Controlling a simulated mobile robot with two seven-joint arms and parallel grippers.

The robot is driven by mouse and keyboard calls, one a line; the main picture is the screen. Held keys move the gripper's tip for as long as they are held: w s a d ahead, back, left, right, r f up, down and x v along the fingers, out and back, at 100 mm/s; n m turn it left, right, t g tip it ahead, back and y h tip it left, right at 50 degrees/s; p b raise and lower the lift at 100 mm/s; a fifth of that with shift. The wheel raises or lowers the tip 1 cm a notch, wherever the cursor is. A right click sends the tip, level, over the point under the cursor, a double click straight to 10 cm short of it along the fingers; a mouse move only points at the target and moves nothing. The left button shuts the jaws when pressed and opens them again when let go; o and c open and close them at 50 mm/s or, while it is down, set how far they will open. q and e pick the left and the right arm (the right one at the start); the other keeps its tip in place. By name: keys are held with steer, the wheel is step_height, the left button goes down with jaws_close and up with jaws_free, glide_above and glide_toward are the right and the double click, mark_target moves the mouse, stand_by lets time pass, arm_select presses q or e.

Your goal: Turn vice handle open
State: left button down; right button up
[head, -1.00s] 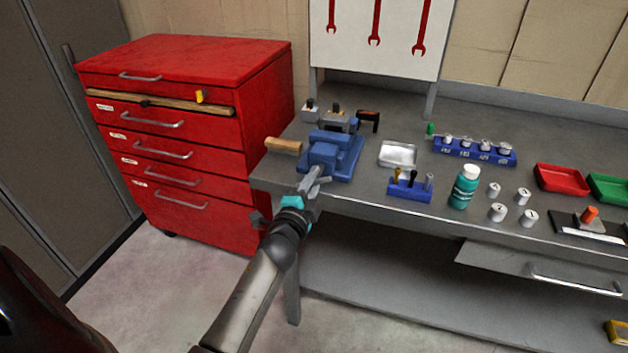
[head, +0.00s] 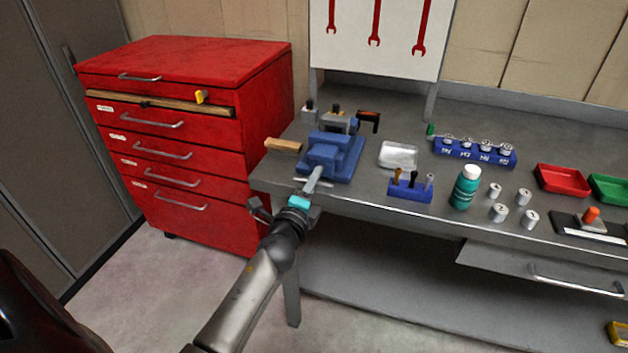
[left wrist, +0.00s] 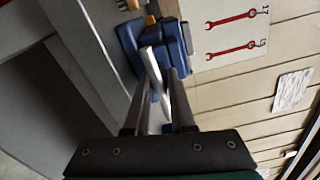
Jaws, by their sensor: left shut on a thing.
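The blue vice (head: 335,157) stands at the left front corner of the workbench, with its grey screw pointing out over the front edge. The thin vice handle (head: 322,183) crosses the end of this screw and lies roughly level. My left gripper (head: 306,194) reaches up to the handle from the front. In the left wrist view, its two fingers (left wrist: 158,92) lie on either side of a grey bar, with the blue vice (left wrist: 172,42) just beyond. It is shut on the vice handle, though the exact contact is partly hidden. My right gripper is not in view.
A wooden-handled tool (head: 284,145) lies left of the vice. A metal tray (head: 398,155), a blue holder (head: 410,190) and a teal bottle (head: 466,187) stand to its right. A red drawer cabinet (head: 195,140) is close on the left. The floor in front is clear.

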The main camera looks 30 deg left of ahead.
arm_select(q)
steer(key=c, duration=0.8)
jaws_free()
steer(key=shift+o, duration=0.2)
steer(key=v, duration=1.5)
steer(key=shift+s, duration=0.2)
steer(key=shift+f, duration=0.1)
